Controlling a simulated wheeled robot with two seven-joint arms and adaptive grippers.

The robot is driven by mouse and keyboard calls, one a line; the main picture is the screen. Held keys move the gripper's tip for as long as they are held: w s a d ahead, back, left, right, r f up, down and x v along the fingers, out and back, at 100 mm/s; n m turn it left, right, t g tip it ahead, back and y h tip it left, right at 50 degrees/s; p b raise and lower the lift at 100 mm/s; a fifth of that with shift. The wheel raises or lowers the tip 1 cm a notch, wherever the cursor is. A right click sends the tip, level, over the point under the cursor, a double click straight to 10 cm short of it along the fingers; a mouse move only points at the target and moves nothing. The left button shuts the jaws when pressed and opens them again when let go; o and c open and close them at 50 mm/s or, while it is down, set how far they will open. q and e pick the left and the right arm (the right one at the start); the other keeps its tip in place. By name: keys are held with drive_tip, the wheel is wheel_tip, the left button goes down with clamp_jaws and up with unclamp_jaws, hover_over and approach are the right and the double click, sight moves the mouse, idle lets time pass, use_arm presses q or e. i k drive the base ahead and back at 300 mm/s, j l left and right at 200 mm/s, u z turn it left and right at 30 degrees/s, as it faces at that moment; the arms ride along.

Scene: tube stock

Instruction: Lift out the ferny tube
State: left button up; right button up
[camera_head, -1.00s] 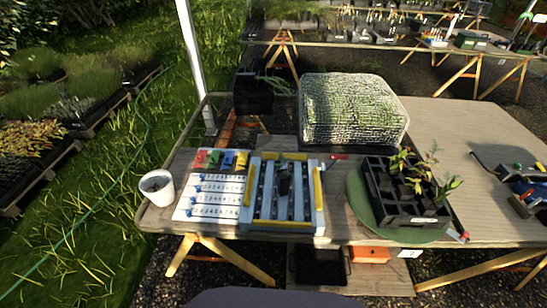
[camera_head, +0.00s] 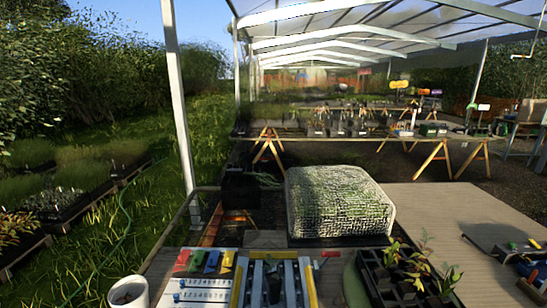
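A black tube tray (camera_head: 372,288) stands at the lower right on a green round mat (camera_head: 352,284), its front cut off by the picture's bottom edge. Several leafy seedlings rise from its cells: one at the back left (camera_head: 391,250), a tall one in the middle (camera_head: 424,258) and one at the right (camera_head: 450,278). I cannot tell from here which of them is ferny. Neither of my grippers is in view.
A frame with yellow bars (camera_head: 311,287) and a white numbered board (camera_head: 205,290) with coloured clips lie left of the tray. A white pot (camera_head: 128,292) stands at the far left. A mesh-covered block (camera_head: 340,202) stands behind. Bare tabletop (camera_head: 450,215) lies right.

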sight(274, 284)
drive_tip(key=i+j+z, duration=0.15)
drive_tip(key=z, duration=0.25)
drive_tip(key=i+j+z, duration=0.1)
drive_tip(key=j+z, duration=1)
drive_tip(key=z, duration=0.15)
drive_tip(key=i, duration=0.05)
